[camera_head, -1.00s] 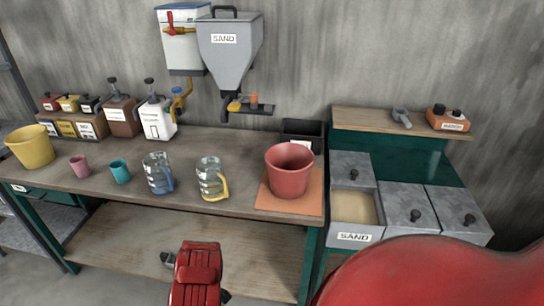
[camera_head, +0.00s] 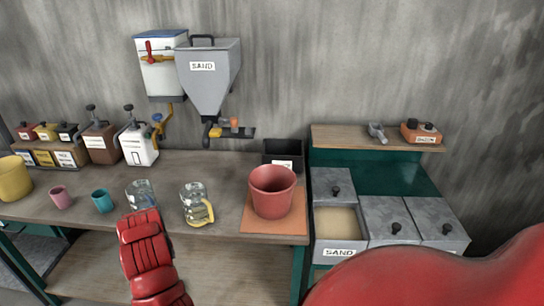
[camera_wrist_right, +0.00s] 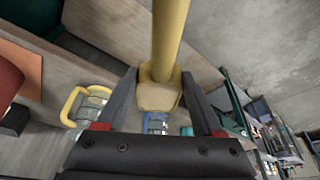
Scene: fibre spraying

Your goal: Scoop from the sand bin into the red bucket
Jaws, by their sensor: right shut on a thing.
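The red bucket (camera_head: 272,190) stands upright on an orange mat at the bench's right end. The sand bin (camera_head: 338,252), labelled SAND, is open at the front right of it, with pale sand (camera_head: 336,221) inside. My right gripper (camera_wrist_right: 162,90) is shut on a yellow tool (camera_wrist_right: 170,35) with a long shaft running out of the top of the wrist view. The right gripper is outside the head view. A red link of my left arm shows before the bench; its fingers are not visible.
Two glass jugs, one with a yellow handle (camera_head: 198,205), stand left of the bucket. A teal cup (camera_head: 104,201) and pink cup (camera_head: 61,197) are further left. A sand hopper (camera_head: 208,75) hangs on the wall. Lidded bins (camera_head: 400,220) stand right of the sand bin.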

